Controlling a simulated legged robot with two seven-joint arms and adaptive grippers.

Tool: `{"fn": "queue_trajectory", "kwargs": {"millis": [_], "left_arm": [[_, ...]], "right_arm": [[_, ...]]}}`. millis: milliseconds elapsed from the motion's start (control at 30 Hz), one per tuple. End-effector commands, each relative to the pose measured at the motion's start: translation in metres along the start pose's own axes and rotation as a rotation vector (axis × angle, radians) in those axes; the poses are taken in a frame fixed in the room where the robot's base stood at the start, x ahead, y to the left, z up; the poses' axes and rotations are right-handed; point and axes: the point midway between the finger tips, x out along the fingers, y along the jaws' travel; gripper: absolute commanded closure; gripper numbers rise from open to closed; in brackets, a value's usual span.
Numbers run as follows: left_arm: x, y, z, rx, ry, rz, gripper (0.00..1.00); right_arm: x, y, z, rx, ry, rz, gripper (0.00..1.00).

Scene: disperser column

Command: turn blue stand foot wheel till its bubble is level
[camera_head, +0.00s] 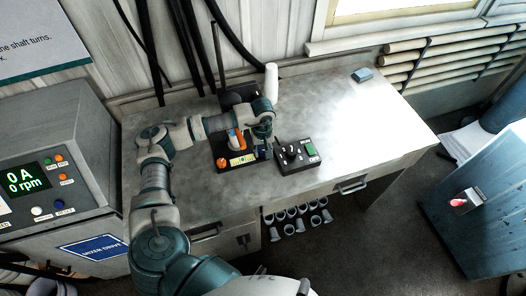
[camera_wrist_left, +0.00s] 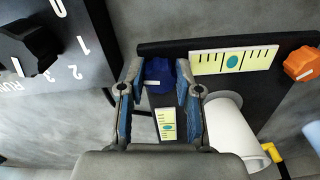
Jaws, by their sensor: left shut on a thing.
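The blue foot wheel (camera_wrist_left: 158,74) sits at a corner of the dark stand (camera_wrist_left: 268,93). My left gripper (camera_wrist_left: 158,80) has a finger on each side of the wheel and is shut on it. The stand carries a long pale-yellow level (camera_wrist_left: 208,63) with a teal bubble near its middle. A smaller level (camera_wrist_left: 160,115) lies between my fingers, its teal bubble a little below the middle as pictured. An orange wheel (camera_wrist_left: 302,63) is at the stand's other corner. In the head view the stand (camera_head: 226,149) is on the bench below my left gripper (camera_head: 264,143). My right gripper is out of view.
A dark control box (camera_head: 288,164) with a dial (camera_wrist_left: 28,50) stands close beside the stand. A white tube (camera_wrist_left: 232,130) rises close to my gripper. A white bottle (camera_head: 271,82) stands behind. The right part of the bench (camera_head: 370,125) is mostly clear.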

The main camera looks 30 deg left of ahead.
Motion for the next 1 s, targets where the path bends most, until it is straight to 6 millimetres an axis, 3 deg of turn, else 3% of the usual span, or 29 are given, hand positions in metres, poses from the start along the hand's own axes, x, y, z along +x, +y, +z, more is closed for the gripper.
{"fn": "queue_trajectory", "kwargs": {"millis": [533,567,633,1000], "left_arm": [[-0.0022,0.0003,-0.003,0.021,0.008,0.005,1.0],[-0.0022,0.0003,-0.003,0.021,0.008,0.005,0.62],[-0.002,0.0002,-0.0026,0.021,0.007,0.004,0.44],[-0.006,0.0003,-0.0008,0.023,0.005,0.003,0.41]], "right_arm": [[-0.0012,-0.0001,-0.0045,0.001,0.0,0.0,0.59],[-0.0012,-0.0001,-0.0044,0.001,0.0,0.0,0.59],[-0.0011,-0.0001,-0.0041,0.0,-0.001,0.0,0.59],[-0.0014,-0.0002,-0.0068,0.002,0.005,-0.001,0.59]]}}
